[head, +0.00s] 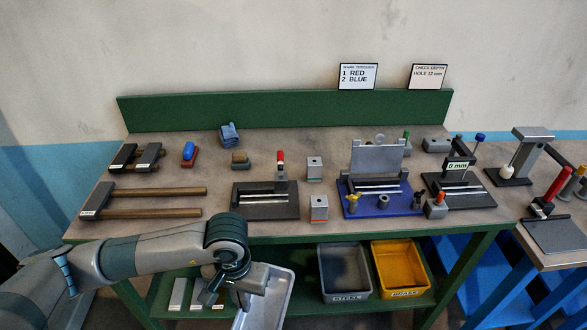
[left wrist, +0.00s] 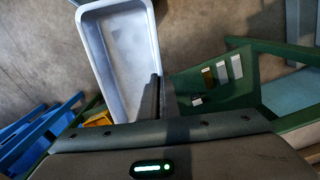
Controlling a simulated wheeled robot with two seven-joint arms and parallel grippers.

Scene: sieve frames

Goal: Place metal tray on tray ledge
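The metal tray (head: 281,303) is a shallow, light grey rectangular pan in front of the workbench, below its top, partly hidden by my left arm. My left gripper (head: 247,291) is at its near left side. In the left wrist view the tray (left wrist: 128,45) extends away over the floor, and the dark fingers of my left gripper (left wrist: 162,98) close together on its near right corner rim. I cannot tell for sure which part is the tray ledge; the green lower shelf (head: 345,303) lies behind the tray. My right gripper is not in view.
A grey bin (head: 344,298) and a yellow bin (head: 427,284) stand on the lower shelf, with several pale blocks (head: 196,294) left of the tray. The bench top (head: 225,208) holds fixtures and tools. A second table (head: 572,259) stands at the right.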

